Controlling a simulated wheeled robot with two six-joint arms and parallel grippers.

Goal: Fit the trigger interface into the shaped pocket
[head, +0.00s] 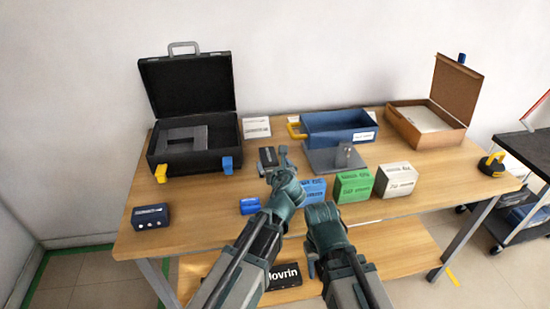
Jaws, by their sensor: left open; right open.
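The open black case (187,103) stands at the back left of the table. Its base holds grey foam (185,138) with a dark cut-out, the shaped pocket. A small dark box with a pale marking (267,157) is at mid-table. A dark blue box with pale round knobs (150,217) lies at the left front. I cannot tell which is the trigger interface. My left gripper (281,159) is open, right beside the small dark box; whether its fingers straddle it is unclear. My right gripper (311,266) is open, low at the table's front edge, mostly hidden by its arm.
Blue (313,191), green (354,185) and white (397,179) boxes stand right of my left gripper. Behind them are a grey metal plate (330,160) and a blue bin (340,122). An open brown box (425,125) is at the right. The table's left front is mostly clear.

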